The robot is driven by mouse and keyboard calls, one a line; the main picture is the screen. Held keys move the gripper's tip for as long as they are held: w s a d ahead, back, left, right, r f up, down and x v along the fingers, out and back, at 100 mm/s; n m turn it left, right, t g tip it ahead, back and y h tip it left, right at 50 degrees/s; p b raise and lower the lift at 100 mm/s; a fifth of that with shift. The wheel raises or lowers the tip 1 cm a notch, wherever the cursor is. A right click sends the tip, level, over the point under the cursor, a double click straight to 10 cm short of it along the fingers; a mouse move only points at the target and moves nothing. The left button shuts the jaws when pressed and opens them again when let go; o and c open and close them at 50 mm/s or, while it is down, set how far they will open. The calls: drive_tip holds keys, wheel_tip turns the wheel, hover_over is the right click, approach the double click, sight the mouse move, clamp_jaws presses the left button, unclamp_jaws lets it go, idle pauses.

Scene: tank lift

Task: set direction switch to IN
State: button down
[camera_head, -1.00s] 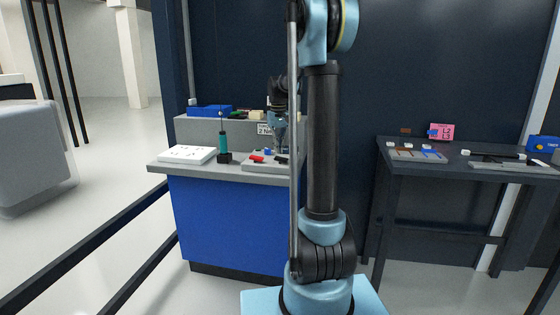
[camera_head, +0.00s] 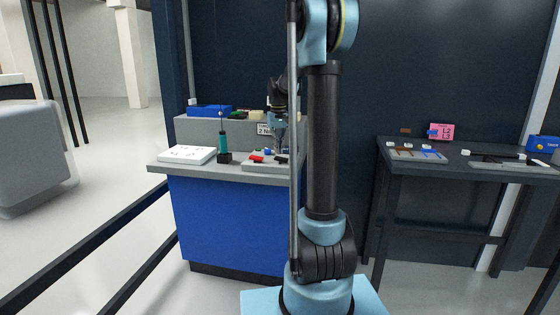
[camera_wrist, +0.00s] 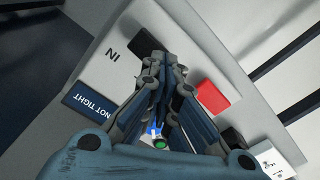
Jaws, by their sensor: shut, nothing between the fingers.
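The grey-white switch panel (camera_head: 262,167) lies on the blue cabinet's top. In the wrist view the panel (camera_wrist: 122,60) carries the printed word IN at upper left. A black part (camera_wrist: 184,36), perhaps the direction switch, lies just beyond my fingertips, partly hidden by them. I cannot tell its setting or whether I touch it. My gripper (camera_wrist: 165,72) is shut and empty, close over the panel. In the head view my gripper (camera_head: 281,148) points down over the panel's right part, near the black part (camera_head: 281,161).
A red block (camera_wrist: 213,97) sits right of my fingers. A dark NOT TIGHT label (camera_wrist: 91,102) is at left. A green-and-black tool (camera_head: 223,150) and a white plate (camera_head: 187,154) stand left of the panel. A raised grey ledge (camera_head: 205,132) is behind.

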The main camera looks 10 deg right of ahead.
sight(279, 158)
drive_tip(key=shift+f, duration=1.25)
idle(0.8)
drive_tip(key=shift+r, duration=3.5)
drive_tip(key=shift+s, duration=0.4)
drive_tip(key=s+f+t, duration=0.1)
drive_tip(key=s+f, duration=0.2)
drive_tip(key=s, duration=0.7)
drive_tip(key=s+f+m, duration=0.1)
drive_tip(key=s+f, duration=0.2)
drive_tip(key=s, duration=0.7)
drive_tip(key=s+f+t, duration=0.1)
drive_tip(key=s+f, duration=0.2)
drive_tip(key=s, duration=0.8)
drive_tip(key=s+f, duration=0.7)
drive_tip(key=f, duration=0.1)
drive_tip(key=shift+s+d, duration=0.3)
drive_tip(key=shift+d, duration=0.1)
